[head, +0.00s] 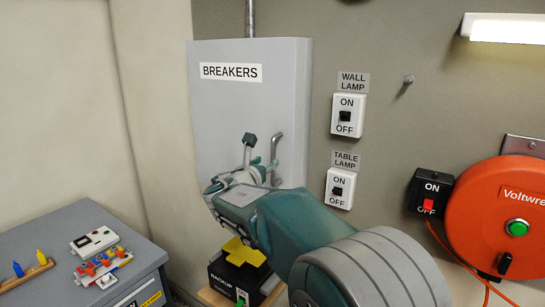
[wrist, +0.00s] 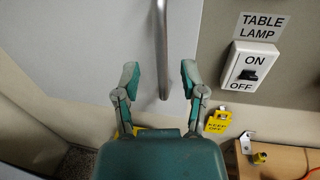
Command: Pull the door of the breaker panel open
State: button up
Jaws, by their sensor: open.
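The breaker panel (head: 215,115) is a grey wall box labelled BREAKERS in the head view; its door looks closed. The door's grey bar handle (head: 277,148) is upright near the right edge. In the wrist view the handle (wrist: 162,40) comes down from the top and its lower end lies between my fingers. My gripper (wrist: 160,78) is open, one finger on each side of the handle, with a visible gap on both sides. In the head view my gripper (head: 260,156) is in front of the lower part of the door. Whether the handle is deep between the fingers is unclear.
The wall lamp switch (head: 347,116) and table lamp switch (head: 339,188) are on the wall right of the panel. An orange reel (head: 485,210) hangs further right. A grey cabinet (head: 60,230) with small items stands at left. A black backup box (head: 225,280) stands below the panel.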

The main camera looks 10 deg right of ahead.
aim_at(272, 156)
jog(key=x, duration=0.5)
jog(key=shift+c, duration=0.4)
grip_shut()
